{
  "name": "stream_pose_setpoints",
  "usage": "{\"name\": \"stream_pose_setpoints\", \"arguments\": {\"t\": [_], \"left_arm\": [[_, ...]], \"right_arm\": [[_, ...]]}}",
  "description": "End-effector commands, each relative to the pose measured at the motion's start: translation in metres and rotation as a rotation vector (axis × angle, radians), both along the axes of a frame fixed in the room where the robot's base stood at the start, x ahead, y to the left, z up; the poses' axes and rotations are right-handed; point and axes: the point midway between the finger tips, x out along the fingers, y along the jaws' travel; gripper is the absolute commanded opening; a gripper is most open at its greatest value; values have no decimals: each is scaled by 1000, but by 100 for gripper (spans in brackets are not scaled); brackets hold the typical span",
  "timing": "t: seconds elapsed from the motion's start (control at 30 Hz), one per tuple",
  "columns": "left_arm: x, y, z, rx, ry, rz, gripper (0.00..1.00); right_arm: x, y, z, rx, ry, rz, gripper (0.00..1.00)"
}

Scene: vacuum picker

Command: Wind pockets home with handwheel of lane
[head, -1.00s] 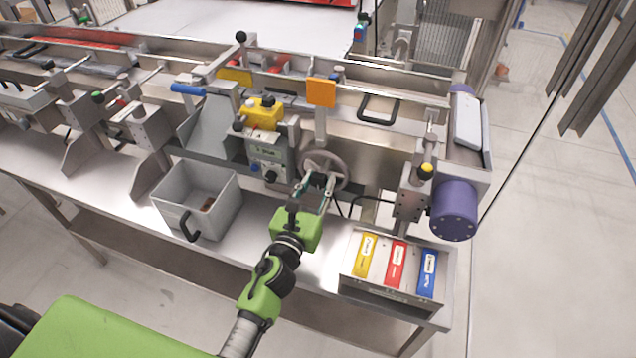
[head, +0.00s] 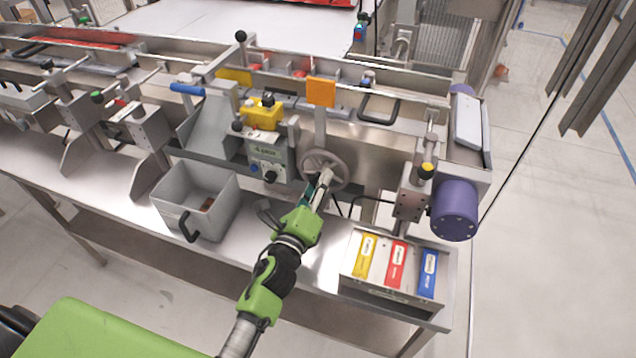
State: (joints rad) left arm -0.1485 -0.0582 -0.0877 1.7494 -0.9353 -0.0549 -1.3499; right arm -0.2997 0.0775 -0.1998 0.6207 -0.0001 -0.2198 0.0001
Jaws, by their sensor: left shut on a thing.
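The grey spoked handwheel (head: 339,160) is on the front of the lane machine, below an orange plate and right of a small control box. My left gripper (head: 323,183) is at the wheel's lower part, shut on the handwheel; its fingers hide the exact contact. The lane (head: 400,146) runs across the machine behind the wheel, with dark and red pieces in it. The pockets cannot be told apart clearly. My right gripper is not in the head view.
A grey bin (head: 222,212) with a black handle stands left of my left arm. A tray (head: 347,270) with yellow, red and blue tags is at right. The yellow-topped control box (head: 263,115) and purple cylinder (head: 454,212) flank the wheel.

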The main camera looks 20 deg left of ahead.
Motion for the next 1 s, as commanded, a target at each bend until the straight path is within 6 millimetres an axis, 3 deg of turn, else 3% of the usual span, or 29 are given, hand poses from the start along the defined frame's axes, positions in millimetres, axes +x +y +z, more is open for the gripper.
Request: {"name": "stream_pose_setpoints", "arguments": {"t": [1.0], "left_arm": [[1,0,4,-967,31,-2,8]], "right_arm": [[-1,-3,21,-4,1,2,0]]}}
